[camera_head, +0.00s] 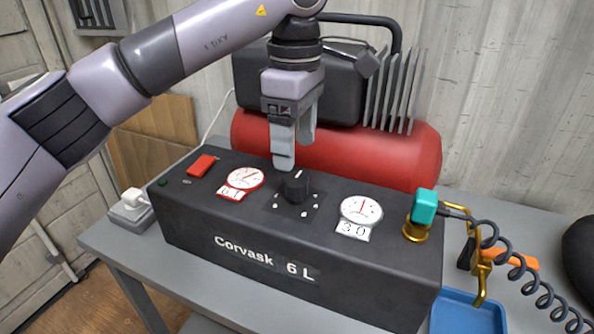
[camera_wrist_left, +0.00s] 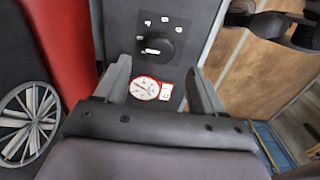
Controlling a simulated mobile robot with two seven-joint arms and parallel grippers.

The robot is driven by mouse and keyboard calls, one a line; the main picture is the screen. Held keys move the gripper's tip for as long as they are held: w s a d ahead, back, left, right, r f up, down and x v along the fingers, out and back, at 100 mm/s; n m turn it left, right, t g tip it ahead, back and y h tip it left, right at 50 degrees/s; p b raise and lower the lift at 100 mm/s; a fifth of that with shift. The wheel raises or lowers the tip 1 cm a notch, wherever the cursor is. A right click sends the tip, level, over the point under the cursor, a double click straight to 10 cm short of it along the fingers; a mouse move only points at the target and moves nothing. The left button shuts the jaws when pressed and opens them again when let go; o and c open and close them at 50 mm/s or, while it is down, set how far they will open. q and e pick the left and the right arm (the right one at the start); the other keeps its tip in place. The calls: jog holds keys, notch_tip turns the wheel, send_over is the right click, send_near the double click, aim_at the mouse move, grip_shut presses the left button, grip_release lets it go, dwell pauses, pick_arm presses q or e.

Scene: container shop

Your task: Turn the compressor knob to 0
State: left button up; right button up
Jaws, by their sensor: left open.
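The compressor knob (camera_head: 297,186) is a black dial on top of the dark box labelled Corvask 6 L (camera_head: 330,245). White marks lie around it, and its light pointer line faces the back in the head view. The knob also shows in the left wrist view (camera_wrist_left: 157,47), ahead of my fingers. My left gripper (camera_head: 294,150) points down, just behind and above the knob, open and empty. In the left wrist view its two fingers (camera_wrist_left: 160,80) stand apart with a red-rimmed gauge (camera_wrist_left: 145,88) between them. I cannot see any contact with the knob. My right gripper is not in view.
On the box sit a red switch (camera_head: 202,166), a red-rimmed gauge (camera_head: 245,179), a white gauge (camera_head: 361,210) and a teal-topped brass fitting (camera_head: 424,207). A red tank (camera_head: 400,156) stands behind. A coiled black hose (camera_head: 525,275) and blue tray (camera_head: 466,312) are at the right.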

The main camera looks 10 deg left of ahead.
aim_at(296, 179)
pick_arm(q)
notch_tip(296, 179, down, 6)
jog(key=shift+f, duration=0.1)
jog(key=c, duration=1.1)
